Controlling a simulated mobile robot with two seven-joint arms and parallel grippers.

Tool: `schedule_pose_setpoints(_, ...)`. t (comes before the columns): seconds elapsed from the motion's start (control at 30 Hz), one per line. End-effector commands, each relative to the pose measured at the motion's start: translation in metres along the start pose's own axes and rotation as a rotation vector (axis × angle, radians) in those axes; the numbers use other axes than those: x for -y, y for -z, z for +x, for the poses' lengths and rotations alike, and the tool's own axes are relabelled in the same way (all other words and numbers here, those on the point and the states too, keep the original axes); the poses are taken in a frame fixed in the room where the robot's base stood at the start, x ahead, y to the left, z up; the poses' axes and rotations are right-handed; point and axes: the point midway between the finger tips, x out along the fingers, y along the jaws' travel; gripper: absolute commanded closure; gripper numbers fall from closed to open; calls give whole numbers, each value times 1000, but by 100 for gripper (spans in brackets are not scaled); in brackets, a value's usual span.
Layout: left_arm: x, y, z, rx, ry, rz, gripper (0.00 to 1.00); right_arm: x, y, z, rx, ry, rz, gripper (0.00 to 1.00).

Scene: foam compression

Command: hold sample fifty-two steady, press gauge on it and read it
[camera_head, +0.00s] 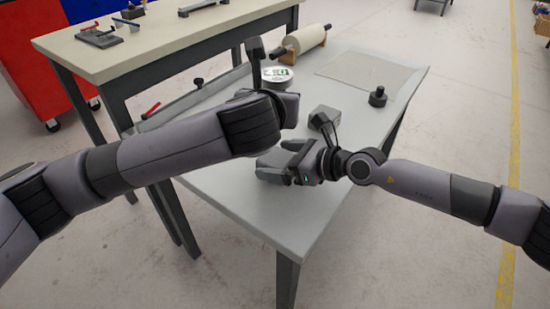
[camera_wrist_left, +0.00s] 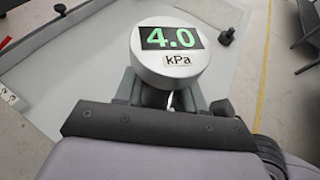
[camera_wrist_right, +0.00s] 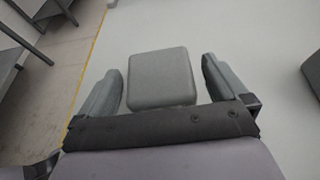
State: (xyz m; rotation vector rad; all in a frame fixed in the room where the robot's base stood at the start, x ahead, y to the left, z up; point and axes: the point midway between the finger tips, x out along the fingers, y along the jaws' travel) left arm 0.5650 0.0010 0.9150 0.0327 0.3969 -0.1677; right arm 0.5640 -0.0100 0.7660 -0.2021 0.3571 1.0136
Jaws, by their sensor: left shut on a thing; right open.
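A grey foam block (camera_head: 273,160) lies on the table between the fingers of my right gripper (camera_head: 268,159). In the right wrist view the block (camera_wrist_right: 161,78) shows a narrow gap to each open finger. I see no number on it. The round gauge (camera_head: 278,74) is gripped by my left gripper (camera_wrist_left: 168,95), whose fingers are mostly hidden behind it.
Another grey block (camera_head: 323,117) lies beyond my right gripper. A black knobbed weight (camera_head: 377,97), a thin sheet (camera_head: 365,73) and a roll on a stand (camera_head: 303,40) are farther back. A red-handled tool (camera_head: 151,110) lies at the left edge. The table's near end is clear.

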Motion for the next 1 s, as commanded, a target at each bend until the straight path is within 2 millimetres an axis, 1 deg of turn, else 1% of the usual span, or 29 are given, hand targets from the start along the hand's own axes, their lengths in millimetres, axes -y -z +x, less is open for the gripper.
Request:
schedule_pose_setpoints(0.1,0,-2,0,3,1,-1,100,-1,0,10,0,-1,1,0)
schedule_pose_setpoints(0.2,0,-2,0,3,1,-1,100,-1,0,14,-1,-1,2,0)
schedule_pose_setpoints(0.53,0,-2,0,3,1,-1,100,-1,0,16,-1,-1,1,0)
schedule_pose_setpoints(0.57,0,-2,0,3,1,-1,100,-1,0,16,-1,-1,1,6)
schedule_pose_setpoints(0.6,0,-2,0,3,1,-1,100,-1,0,16,-1,-1,1,20)
schedule_pose_setpoints(0.7,0,-2,0,3,1,-1,100,-1,0,16,-1,-1,1,50)
schedule_pose_setpoints(0.77,0,-2,0,3,1,-1,100,-1,0,16,-1,-1,1,50)
schedule_pose_setpoints(0.8,0,-2,0,3,1,-1,100,-1,0,16,-1,-1,1,9)
schedule_pose_setpoints(0.83,0,-2,0,3,1,-1,100,-1,0,16,-1,-1,1,0)
schedule_pose_setpoints(1.0,0,-2,0,3,1,-1,100,-1,0,16,-1,-1,1,0)
